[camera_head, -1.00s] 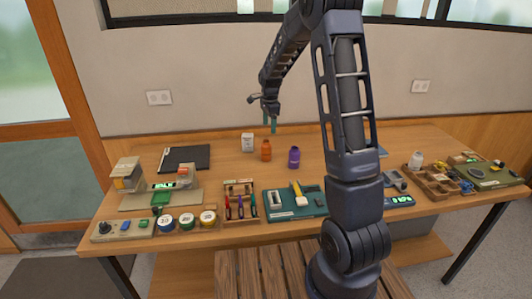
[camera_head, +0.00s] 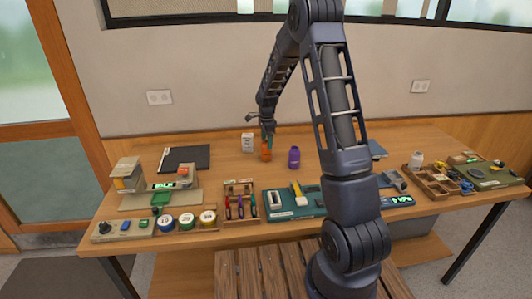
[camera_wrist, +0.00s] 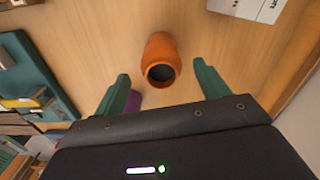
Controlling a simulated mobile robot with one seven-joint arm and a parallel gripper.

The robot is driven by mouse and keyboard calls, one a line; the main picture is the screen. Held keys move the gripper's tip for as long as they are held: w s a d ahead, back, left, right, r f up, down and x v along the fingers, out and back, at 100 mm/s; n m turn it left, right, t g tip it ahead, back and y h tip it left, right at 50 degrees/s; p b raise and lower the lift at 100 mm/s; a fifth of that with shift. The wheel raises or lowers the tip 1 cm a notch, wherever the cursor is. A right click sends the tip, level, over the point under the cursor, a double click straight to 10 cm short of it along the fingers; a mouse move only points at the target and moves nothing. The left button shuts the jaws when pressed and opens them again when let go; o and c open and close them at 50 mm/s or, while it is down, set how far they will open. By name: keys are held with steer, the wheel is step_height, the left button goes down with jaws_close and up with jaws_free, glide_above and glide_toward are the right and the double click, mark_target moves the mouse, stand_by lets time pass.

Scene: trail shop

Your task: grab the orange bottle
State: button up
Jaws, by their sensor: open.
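The orange bottle (camera_head: 266,153) stands on the wooden table, near the back middle. In the wrist view the orange bottle (camera_wrist: 161,58) shows its dark open mouth, between and just beyond the two green fingertips. My gripper (camera_head: 268,137) is at the bottle's top in the head view and partly covers it. In the wrist view my gripper (camera_wrist: 161,80) is open, with one finger on each side of the bottle and a gap to both. Nothing is held.
A purple bottle (camera_head: 294,157) stands close on the right, and a white box (camera_head: 248,142) on the left behind. A black pad (camera_head: 185,158) lies further left. Trays of tools and tape rolls line the front edge. The table right of the purple bottle is partly hidden by my arm.

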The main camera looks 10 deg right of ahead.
mark_target(266, 151)
step_height(266, 151, down, 4)
steer(key=shift+w+a+r, duration=0.1)
steer(key=shift+r, duration=0.1)
steer(key=shift+c, duration=0.2)
steer(key=c, duration=1.1)
steer(key=shift+r, duration=0.1)
steer(key=shift+c, duration=0.2)
